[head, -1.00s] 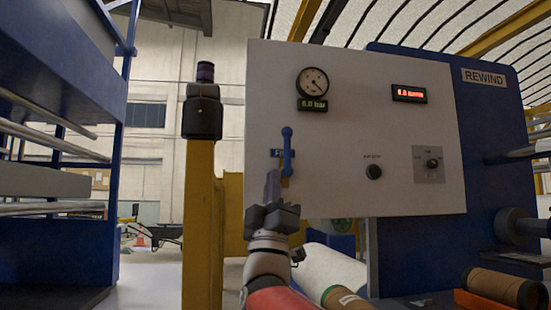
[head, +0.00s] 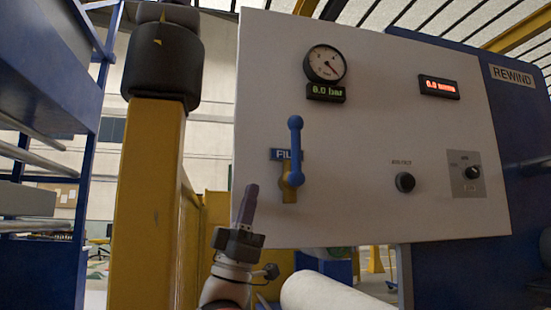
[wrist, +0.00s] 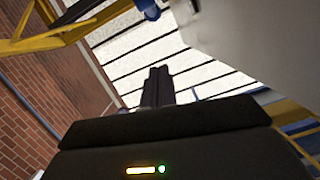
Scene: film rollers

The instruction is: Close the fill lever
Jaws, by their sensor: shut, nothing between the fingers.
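The blue fill lever (head: 295,150) stands upright on the white panel, over a yellow valve body (head: 289,190) and the blue FILL label (head: 279,155). My gripper (head: 248,196) points up, below and left of the lever in the head view. Its fingers are shut and empty, and appear apart from the lever. In the wrist view the shut fingers (wrist: 157,78) point away from the camera. A blue rounded piece (wrist: 148,9) shows at the top edge there; I cannot tell for sure that it is the lever.
The white panel (head: 370,200) carries a round gauge (head: 325,64), a small display reading about 0.0 bar (head: 326,92), a red-digit display (head: 439,88), a black knob (head: 405,182) and a selector switch (head: 471,172). A yellow post (head: 150,205) with a black top stands left. A white roll (head: 325,297) lies below.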

